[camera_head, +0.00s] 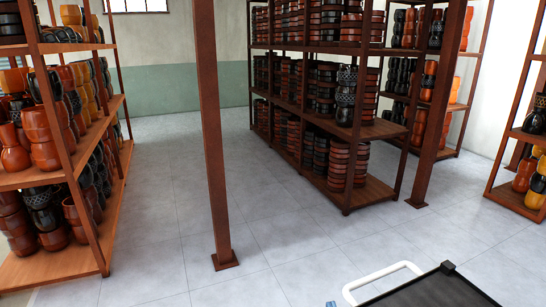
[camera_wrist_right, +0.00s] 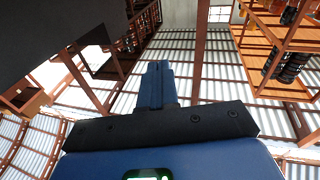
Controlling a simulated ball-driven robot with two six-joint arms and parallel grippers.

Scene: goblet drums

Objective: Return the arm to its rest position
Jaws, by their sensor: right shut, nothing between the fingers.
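My right gripper (camera_wrist_right: 158,66) fills the lower middle of the right wrist view. Its two blue fingers are together, with nothing between them. They stand apart from the shelves and point away from the camera, with roof panels and racks behind. In the head view only a small blue tip of the right gripper (camera_head: 331,304) shows at the bottom edge, left of a white handle. The rest of the right arm is out of the head view. My left gripper is in neither view.
A black tray (camera_head: 436,290) with a white handle (camera_head: 381,275) is at the bottom right. A rust-brown post (camera_head: 212,140) stands in the middle. Shelves of drums stand at the left (camera_head: 75,166), centre (camera_head: 370,196) and right (camera_head: 511,192). Grey floor (camera_head: 170,210) between them is clear.

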